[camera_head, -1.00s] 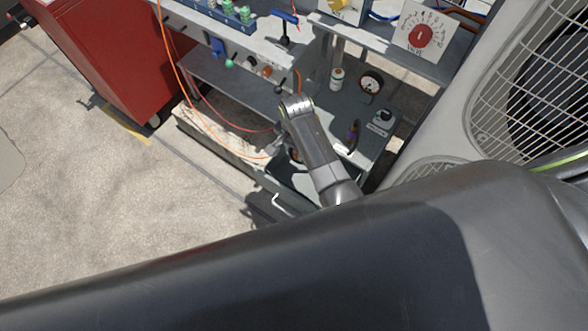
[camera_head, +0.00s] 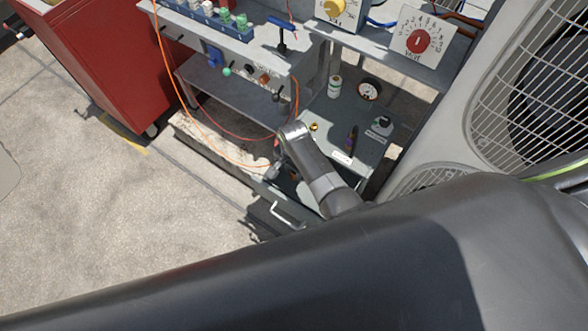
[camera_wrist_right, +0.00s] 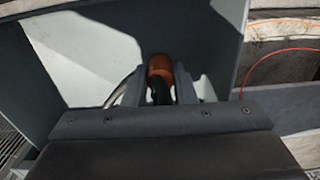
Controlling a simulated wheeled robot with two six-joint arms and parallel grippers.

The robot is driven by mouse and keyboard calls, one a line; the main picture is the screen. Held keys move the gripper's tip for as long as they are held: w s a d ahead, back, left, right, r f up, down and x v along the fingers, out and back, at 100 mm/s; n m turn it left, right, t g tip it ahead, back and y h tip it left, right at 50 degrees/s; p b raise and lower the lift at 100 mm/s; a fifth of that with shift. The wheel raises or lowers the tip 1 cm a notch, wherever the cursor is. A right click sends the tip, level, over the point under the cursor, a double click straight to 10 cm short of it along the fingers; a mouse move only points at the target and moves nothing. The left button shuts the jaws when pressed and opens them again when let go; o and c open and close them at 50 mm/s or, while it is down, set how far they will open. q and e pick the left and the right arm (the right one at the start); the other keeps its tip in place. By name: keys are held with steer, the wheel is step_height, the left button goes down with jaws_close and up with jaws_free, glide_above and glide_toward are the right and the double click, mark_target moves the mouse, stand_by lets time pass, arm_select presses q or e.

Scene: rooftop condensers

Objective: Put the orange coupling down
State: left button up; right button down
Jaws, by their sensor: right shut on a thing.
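The orange coupling (camera_wrist_right: 160,66) is between the fingers of my right gripper (camera_wrist_right: 160,82) in the right wrist view. The gripper is shut on it, and its lower part is dark in shadow. Grey walls and a sunlit pale floor of an open drawer (camera_wrist_right: 92,52) lie around and below it. I cannot tell whether the coupling touches the floor. In the head view my right gripper (camera_head: 274,171) points down at the drawer by the bench, and the coupling is not clear there. My left gripper is not in view.
The drawer has a metal handle (camera_head: 287,217). A shelf right of my arm bears a gauge (camera_head: 369,88), a white bottle (camera_head: 335,86) and a small brass part (camera_head: 315,127). An orange cable (camera_head: 190,108) hangs close by. A red cabinet (camera_head: 105,62) stands left.

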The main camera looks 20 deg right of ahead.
steer(key=shift+f, duration=0.5)
steer(key=c, duration=1.2)
jaws_free()
steer(key=shift+r, duration=0.1)
steer(key=shift+r, duration=0.25)
step_height(320, 180, up, 12)
steer(key=shift+r+p, duration=0.2)
steer(key=shift+p, duration=0.85)
